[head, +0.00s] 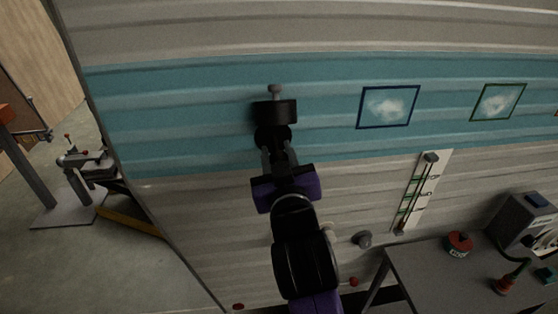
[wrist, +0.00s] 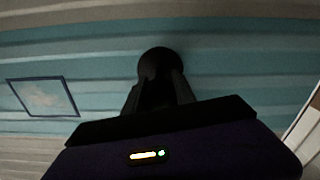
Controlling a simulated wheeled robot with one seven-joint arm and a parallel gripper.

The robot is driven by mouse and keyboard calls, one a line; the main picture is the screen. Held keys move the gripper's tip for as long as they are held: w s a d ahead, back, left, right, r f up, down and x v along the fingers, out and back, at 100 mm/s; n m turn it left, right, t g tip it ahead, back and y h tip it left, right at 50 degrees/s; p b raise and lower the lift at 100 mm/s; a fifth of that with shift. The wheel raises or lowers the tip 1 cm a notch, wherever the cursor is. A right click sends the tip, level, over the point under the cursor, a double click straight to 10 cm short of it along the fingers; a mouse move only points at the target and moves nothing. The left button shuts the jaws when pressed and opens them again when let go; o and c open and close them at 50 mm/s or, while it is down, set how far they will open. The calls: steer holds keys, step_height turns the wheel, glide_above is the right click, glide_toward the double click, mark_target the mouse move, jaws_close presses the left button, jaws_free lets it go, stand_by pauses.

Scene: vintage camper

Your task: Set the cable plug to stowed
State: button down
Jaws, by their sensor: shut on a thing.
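My gripper (head: 278,153) is raised in front of the teal band of the camper wall. It is shut on a dark, round-ended piece that looks like the cable plug (head: 275,112), with a wide black body and a grey stub pointing up. In the wrist view, the dark fingers (wrist: 159,92) close around the plug's round dark end (wrist: 160,62). No cable can be made out on it. I cannot tell whether the plug touches the wall.
Two framed pictures (head: 387,107) hang right of my gripper. Below them are a white panel (head: 424,190) with green clips and a grey round wall fitting (head: 363,239). A grey bench (head: 425,272) at lower right carries red items and a grey box (head: 521,220).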

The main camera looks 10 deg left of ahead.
steer(key=c, duration=1)
jaws_free()
steer(key=shift+s, duration=0.1)
steer(key=b+v, duration=0.1)
steer(key=v, duration=0.6)
steer(key=shift+s+d, duration=0.1)
steer(key=shift+s, duration=0.25)
